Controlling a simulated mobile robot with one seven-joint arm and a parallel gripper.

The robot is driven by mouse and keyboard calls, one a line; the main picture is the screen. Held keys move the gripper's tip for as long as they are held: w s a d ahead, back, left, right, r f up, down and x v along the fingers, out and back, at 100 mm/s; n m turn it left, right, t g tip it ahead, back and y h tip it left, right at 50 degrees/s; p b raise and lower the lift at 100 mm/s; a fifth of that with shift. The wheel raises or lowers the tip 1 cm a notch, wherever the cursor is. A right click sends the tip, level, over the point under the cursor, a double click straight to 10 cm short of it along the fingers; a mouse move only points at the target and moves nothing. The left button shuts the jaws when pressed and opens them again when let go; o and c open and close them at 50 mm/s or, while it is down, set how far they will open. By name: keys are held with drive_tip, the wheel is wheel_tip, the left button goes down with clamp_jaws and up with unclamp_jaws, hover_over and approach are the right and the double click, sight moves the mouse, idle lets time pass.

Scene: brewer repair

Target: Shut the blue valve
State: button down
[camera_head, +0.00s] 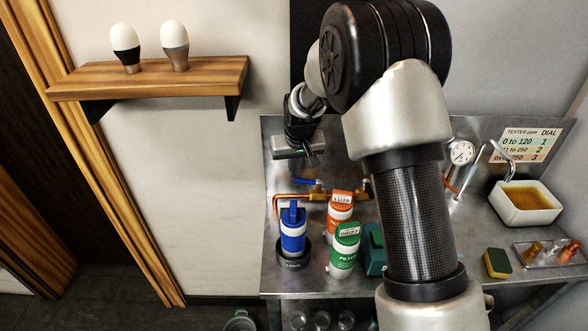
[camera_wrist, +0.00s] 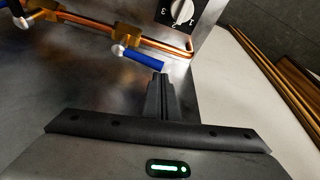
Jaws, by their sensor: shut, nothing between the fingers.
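The blue valve has a blue lever handle (camera_head: 307,182) on a brass body set in a copper pipe (camera_head: 290,198) along the back of the steel bench. In the wrist view the blue handle (camera_wrist: 143,60) runs roughly along the pipe, its free end pointing right. My gripper (camera_head: 308,154) hangs above and behind the bench's left part, above the valve. In the wrist view its fingers (camera_wrist: 160,82) are shut and empty, with the tips just below the handle's free end. I cannot tell whether they touch it.
A blue canister (camera_head: 293,235) in a dark holder, an orange-and-white canister (camera_head: 338,212) and a green-and-white canister (camera_head: 344,250) stand in front of the pipe. A second brass valve (camera_wrist: 47,10) is farther along it. A dial (camera_wrist: 182,12) sits near the pipe's bend.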

sight(301, 182)
drive_tip(key=shift+s+f+n, duration=0.1)
drive_tip(key=shift+s+n, duration=0.2)
drive_tip(key=shift+n, duration=0.2)
drive_tip(key=shift+s+d+n+y+b, duration=0.1)
drive_tip(key=shift+s+n+y+b, duration=0.35)
drive_tip(key=shift+n+b, duration=0.2)
drive_tip(key=s+n, duration=0.1)
drive_tip(key=n, duration=0.1)
drive_tip(key=s+d+n+g+y, duration=0.1)
drive_tip(key=n, duration=0.1)
drive_tip(key=s+n+g, duration=0.1)
drive_tip(key=s+n, duration=0.1)
drive_tip(key=n, duration=0.1)
drive_tip(key=shift+d+y+b, duration=0.3)
drive_tip(key=shift+y, duration=0.05)
drive_tip(key=s+d+n, duration=0.1)
drive_tip(key=n, duration=0.1)
drive_tip(key=d+n+g+p, duration=0.1)
drive_tip(key=d+n, duration=0.1)
drive_tip(key=n, duration=0.1)
drive_tip(key=s+d+n+g+p, duration=0.1)
drive_tip(key=n, duration=0.1)
drive_tip(key=shift+s+d+n+y, duration=0.2)
drive_tip(key=shift+s+n+y, duration=0.05)
drive_tip(key=shift+s+y, duration=0.05)
drive_tip(key=shift+d, duration=0.1)
drive_tip(key=shift+r+p, duration=0.25)
drive_tip(key=shift+p, duration=0.1)
